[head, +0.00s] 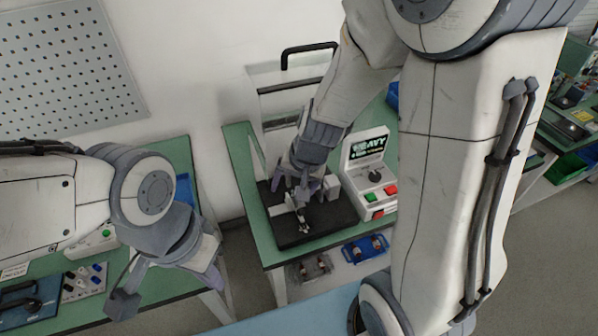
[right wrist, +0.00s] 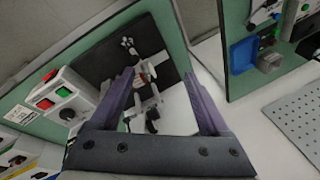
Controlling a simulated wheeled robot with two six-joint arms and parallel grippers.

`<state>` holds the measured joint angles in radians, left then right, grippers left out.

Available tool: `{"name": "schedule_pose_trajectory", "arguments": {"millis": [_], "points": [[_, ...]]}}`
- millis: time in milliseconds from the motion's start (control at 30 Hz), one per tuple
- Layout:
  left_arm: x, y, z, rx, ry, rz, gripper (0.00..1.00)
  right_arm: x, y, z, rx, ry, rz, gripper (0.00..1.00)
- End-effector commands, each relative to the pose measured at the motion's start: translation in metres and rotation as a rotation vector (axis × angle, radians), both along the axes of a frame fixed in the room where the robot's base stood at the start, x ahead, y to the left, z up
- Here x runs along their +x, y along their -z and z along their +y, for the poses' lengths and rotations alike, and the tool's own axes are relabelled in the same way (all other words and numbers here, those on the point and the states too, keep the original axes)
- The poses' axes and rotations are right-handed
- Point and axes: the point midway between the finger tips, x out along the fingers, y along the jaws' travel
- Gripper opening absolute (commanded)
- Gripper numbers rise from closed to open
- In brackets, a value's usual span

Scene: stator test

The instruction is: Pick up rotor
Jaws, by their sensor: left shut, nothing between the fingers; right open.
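My right gripper (head: 303,194) reaches down over the black mat (head: 318,222) on the green table. It is open in the right wrist view (right wrist: 160,80), one purple finger on each side of a silver-and-white fixture (right wrist: 146,98). A small part with a reddish-brown patch (right wrist: 148,72), possibly the rotor, sits in this fixture between the fingers, with no clear contact. In the head view the gripper partly covers the fixture (head: 299,212). My left gripper (head: 210,277) is shut and empty at the lower left, away from the mat.
A white tester box (head: 368,180) with red and green buttons stands right of the mat. A blue holder (head: 365,248) and a grey holder (head: 310,268) lie below the table's front edge. Another green bench (head: 180,160) with panels stands at the left, with a floor gap between.

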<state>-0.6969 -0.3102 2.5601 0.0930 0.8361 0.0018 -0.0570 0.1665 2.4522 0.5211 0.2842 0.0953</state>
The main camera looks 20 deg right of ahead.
Motion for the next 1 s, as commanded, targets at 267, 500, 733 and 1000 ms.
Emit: {"name": "schedule_pose_trajectory", "arguments": {"millis": [267,500,733,1000], "points": [[0.000,-0.007,0.000,0.000,0.000,0.000,0.00,0.055,0.042,-0.050,0.113,0.651,0.007,0.80],[0.000,-0.006,0.000,0.000,0.000,0.000,0.00,0.071,0.067,-0.065,0.162,0.961,0.020,0.80],[0.000,0.016,0.000,0.000,0.001,0.000,0.00,0.080,0.097,-0.065,0.167,0.991,0.021,0.80],[0.000,0.032,0.000,0.000,0.002,0.000,0.00,0.091,0.122,-0.065,0.167,0.988,0.020,0.80]]}}
